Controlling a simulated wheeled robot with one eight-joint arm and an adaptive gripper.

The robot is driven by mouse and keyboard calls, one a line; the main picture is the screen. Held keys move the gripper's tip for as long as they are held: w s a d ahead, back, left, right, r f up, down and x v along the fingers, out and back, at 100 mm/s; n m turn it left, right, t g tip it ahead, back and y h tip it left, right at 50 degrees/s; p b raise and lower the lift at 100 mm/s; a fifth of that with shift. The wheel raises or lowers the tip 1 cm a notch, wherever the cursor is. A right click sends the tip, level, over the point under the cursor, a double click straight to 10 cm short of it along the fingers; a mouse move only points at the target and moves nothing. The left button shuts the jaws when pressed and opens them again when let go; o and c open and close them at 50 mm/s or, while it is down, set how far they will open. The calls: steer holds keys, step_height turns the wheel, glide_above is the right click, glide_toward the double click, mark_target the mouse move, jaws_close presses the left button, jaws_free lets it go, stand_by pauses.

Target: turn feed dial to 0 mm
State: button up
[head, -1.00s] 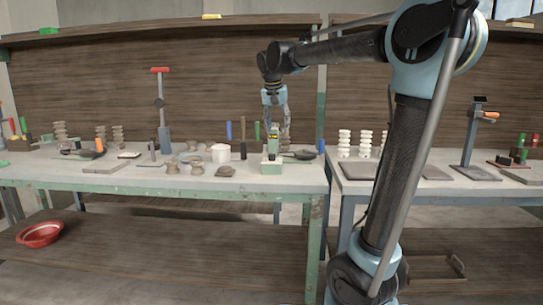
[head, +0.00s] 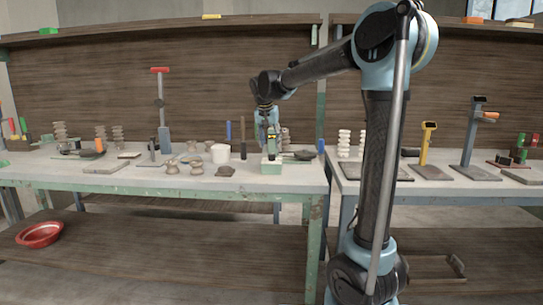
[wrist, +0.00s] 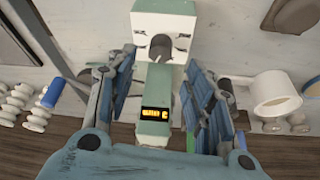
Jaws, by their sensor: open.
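A small pale green device (head: 271,167) stands near the front edge of the left bench; I take it to be the one with the feed dial. In the wrist view its green post (wrist: 154,95) carries a small display with yellow digits, too small to read surely. Its pale block (wrist: 165,22) has a dark round opening. The dial itself I cannot make out. My gripper (head: 268,132) is directly above the device, pointing down. In the wrist view my gripper (wrist: 160,85) is open, its blue-grey fingers on either side of the post with gaps visible.
A white cup (head: 220,153) and clay pieces (head: 172,167) lie left of the device. A blue-handled tool (head: 229,131) stands upright close by, and a dark pan-like item (head: 300,155) lies to the right. A yellow stand (head: 427,143) is on the right bench.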

mark_target(272, 154)
steer(key=x, duration=0.7)
steer(key=shift+r, duration=0.1)
steer(key=c, duration=1.1)
